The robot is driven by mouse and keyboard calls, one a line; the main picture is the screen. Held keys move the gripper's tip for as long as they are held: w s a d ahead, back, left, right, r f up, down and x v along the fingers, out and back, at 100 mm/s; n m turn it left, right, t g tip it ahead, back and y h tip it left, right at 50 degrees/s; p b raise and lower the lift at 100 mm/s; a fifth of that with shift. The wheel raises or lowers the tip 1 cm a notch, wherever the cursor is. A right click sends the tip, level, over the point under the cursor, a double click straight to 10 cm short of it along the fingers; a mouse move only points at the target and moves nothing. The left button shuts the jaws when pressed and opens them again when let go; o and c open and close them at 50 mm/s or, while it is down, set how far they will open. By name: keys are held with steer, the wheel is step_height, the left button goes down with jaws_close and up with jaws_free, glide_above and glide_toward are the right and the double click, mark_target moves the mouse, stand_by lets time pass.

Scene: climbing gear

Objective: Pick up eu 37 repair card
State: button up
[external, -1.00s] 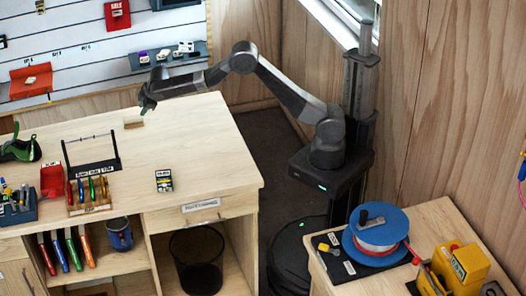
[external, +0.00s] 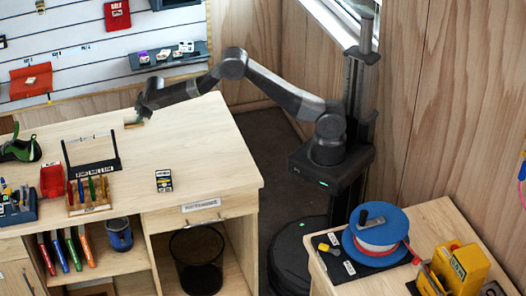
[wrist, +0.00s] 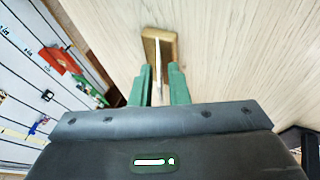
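A small wooden block (wrist: 150,42) lies on the bench top, and a thin pale card (wrist: 157,65) stands in it, seen edge-on. Any print on the card cannot be read. In the external view the block (external: 134,125) is at the far edge of the bench, just below my gripper (external: 138,116), which partly hides the card. In the wrist view my gripper (wrist: 160,84) has its green fingers on either side of the card's near end. A narrow gap shows between them and the card.
The wooden bench (external: 185,140) is clear around the block. A black wire rack (external: 92,160), a red holder (external: 52,180) and a small dark labelled item (external: 164,180) stand nearer the front. A slatted wall with a grey shelf (external: 168,57) rises behind the bench.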

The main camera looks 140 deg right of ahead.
jaws_close()
